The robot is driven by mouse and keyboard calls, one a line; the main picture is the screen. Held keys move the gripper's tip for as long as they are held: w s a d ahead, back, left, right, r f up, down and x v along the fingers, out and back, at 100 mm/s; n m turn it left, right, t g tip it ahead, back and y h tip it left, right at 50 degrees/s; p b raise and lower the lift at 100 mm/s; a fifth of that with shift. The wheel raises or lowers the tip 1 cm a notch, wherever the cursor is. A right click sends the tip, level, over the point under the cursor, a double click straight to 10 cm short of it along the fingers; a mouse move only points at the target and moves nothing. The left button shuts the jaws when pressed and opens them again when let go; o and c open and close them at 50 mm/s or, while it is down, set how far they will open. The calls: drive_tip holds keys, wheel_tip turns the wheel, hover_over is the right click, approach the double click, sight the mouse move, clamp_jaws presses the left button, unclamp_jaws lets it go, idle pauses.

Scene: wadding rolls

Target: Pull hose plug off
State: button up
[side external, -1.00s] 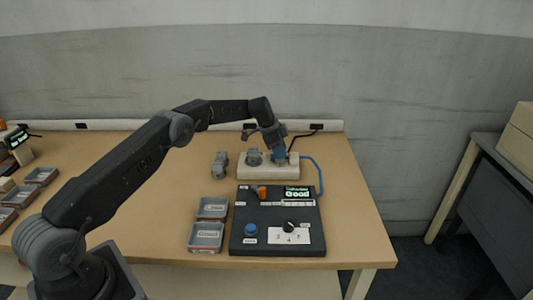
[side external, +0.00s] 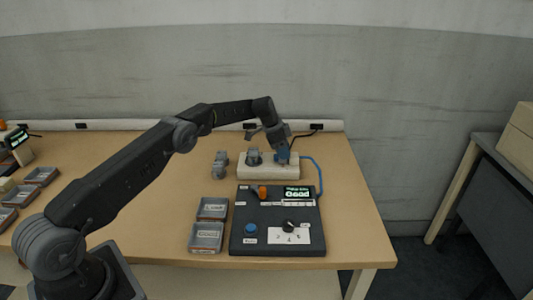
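The blue hose plug (side external: 284,153) is at the right part of a cream block (side external: 262,173) on the table. A blue hose (side external: 319,172) runs from beside it to the right and down to the black control panel. My gripper (side external: 281,142) points down right over the plug, at or touching its top. Its fingers are small and partly merge with the plug, so I cannot tell whether they are closed on it. Whether the plug is seated or lifted is also unclear.
A grey part (side external: 254,157) stands on the block left of the plug, and another grey part (side external: 220,164) is on the table. The black panel (side external: 278,220) has a lit green display (side external: 297,193). Two grey trays (side external: 207,237) lie left of it. Table space at right is clear.

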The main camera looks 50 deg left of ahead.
drive_tip(key=shift+r, duration=3.45)
drive_tip(key=shift+r, duration=0.15)
drive_tip(key=s+d+r+n+y, duration=0.1)
drive_tip(key=s+d+r+n, duration=0.15)
drive_tip(key=s+r, duration=0.4)
drive_tip(key=s+d+r+n, duration=0.1)
drive_tip(key=s+d+r, duration=0.35)
drive_tip(key=r, duration=0.35)
drive_tip(key=s+d+r+n+y, duration=0.1)
drive_tip(key=s+d+r, duration=0.2)
drive_tip(key=s+r, duration=0.35)
drive_tip(key=s+d+r+n+t, duration=0.1)
drive_tip(key=s+d+r+n, duration=0.15)
drive_tip(key=s, duration=1.15)
drive_tip(key=s+f+n, duration=0.1)
drive_tip(key=s+f, duration=0.3)
drive_tip(key=s, duration=0.3)
drive_tip(key=s+d+f+n+t+y, duration=0.1)
drive_tip(key=s+f, duration=0.3)
drive_tip(key=s, duration=0.4)
drive_tip(key=shift+s+d, duration=0.2)
drive_tip(key=shift+d, duration=0.1)
